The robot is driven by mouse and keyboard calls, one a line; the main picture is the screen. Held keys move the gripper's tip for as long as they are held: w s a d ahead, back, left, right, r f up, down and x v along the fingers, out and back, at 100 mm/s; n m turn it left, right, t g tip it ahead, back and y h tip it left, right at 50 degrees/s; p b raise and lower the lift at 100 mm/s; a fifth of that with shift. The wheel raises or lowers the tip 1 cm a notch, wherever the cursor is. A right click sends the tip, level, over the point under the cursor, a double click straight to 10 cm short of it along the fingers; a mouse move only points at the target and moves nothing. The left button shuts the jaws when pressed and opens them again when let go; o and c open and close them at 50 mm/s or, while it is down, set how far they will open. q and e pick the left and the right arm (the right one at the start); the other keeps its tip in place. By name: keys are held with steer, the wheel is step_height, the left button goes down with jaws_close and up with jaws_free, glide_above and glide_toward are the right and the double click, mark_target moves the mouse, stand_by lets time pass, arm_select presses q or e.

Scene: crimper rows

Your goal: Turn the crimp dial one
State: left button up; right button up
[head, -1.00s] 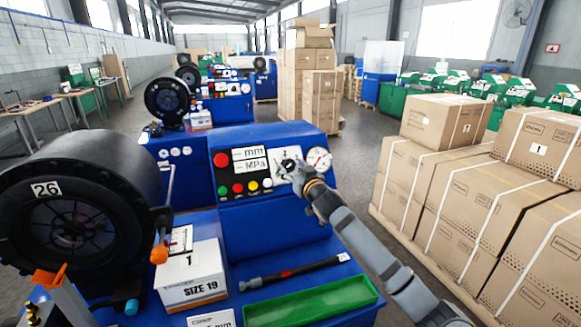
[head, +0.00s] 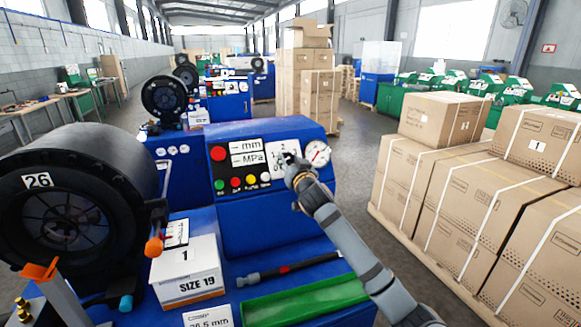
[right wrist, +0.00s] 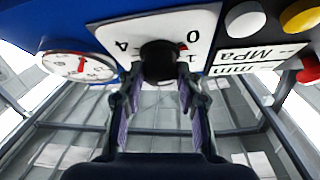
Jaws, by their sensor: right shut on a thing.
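The crimp dial is a black round knob (right wrist: 160,62) on a white plate (right wrist: 118,32) with numbers, of which 0, 1 and 4 show upside down in the right wrist view. The plate also shows on the blue machine's panel in the head view (head: 291,149). My right gripper (head: 288,163) reaches the dial from the lower right. Its two fingers (right wrist: 160,82) are shut on the knob, one on either side. In the head view the gripper hides most of the knob, and I cannot read its setting. My left gripper is not in view.
A pressure gauge (head: 317,153) sits right of the dial. Coloured buttons (head: 250,181) and mm and MPa displays (head: 246,152) are to its left. A green tray (head: 305,298) and white SIZE 19 box (head: 187,270) lie below. Stacked cartons (head: 470,205) stand right.

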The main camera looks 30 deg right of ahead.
steer(key=shift+w+a+f+m+g+h+b, duration=0.1)
steer(key=shift+m+g+h+b, duration=0.35)
steer(key=shift+m, duration=0.55)
steer(key=shift+a+m+g+h+b, duration=0.1)
steer(key=shift+m+g+h+b, duration=0.15)
steer(key=shift+m+h+b, duration=0.55)
steer(key=shift+m+p, duration=0.3)
steer(key=shift+m, duration=0.1)
steer(key=o, duration=1.2)
steer(key=shift+w+d, duration=0.1)
steer(key=shift+c, duration=0.2)
steer(key=v, duration=1.2)
